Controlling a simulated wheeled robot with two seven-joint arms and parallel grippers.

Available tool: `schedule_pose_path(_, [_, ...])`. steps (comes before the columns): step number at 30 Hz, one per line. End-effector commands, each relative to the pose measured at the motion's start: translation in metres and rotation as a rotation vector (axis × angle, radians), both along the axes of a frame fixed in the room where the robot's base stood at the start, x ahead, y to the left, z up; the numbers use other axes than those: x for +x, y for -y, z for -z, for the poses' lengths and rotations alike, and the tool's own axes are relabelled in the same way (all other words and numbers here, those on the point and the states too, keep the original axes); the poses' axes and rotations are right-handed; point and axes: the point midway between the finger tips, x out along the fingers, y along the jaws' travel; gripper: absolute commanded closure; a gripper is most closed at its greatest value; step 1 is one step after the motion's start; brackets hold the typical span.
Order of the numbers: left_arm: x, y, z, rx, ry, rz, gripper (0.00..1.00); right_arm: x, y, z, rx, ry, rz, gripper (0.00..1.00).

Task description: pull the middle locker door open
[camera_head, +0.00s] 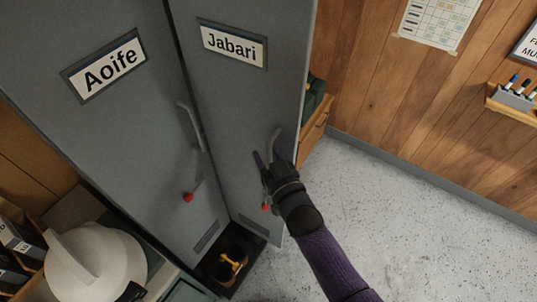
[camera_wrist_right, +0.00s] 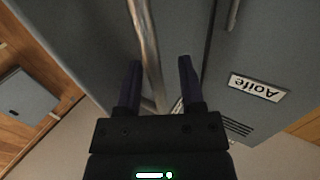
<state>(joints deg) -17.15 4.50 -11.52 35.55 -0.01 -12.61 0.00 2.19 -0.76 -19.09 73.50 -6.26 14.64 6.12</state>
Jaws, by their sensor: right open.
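Two tall grey locker doors show in the head view: the Aoife door (camera_head: 140,125) on the left and the Jabari door (camera_head: 240,105) to its right. I cannot tell from the labels which is the middle one. The Jabari handle (camera_head: 275,140) is a bent metal bar. In the wrist view the handle (camera_wrist_right: 145,40) passes between the spread fingers of my right gripper (camera_wrist_right: 160,85); contact is unclear. The two doors seem to stand at an angle to each other. My left gripper is out of view.
A white hard hat (camera_head: 95,262) stands at the lower left. Dark footwear with yellow parts (camera_head: 232,262) is at the foot of the lockers. The speckled floor (camera_head: 400,210) is clear on the right. A pen holder (camera_head: 515,99) is on the wooden wall.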

Motion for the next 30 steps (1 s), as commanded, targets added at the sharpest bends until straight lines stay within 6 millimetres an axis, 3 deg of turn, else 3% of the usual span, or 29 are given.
schedule_pose_path(8, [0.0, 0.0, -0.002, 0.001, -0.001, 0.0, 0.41, -0.013, 0.006, 0.002, -0.003, -0.004, 0.001, 0.5])
schedule_pose_path(19, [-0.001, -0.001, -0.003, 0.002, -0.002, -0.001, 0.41, -0.085, 0.032, 0.002, -0.001, -0.003, 0.0, 0.5])
schedule_pose_path(30, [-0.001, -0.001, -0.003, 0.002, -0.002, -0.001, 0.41, -0.093, 0.035, 0.001, 0.0, -0.001, -0.001, 0.5])
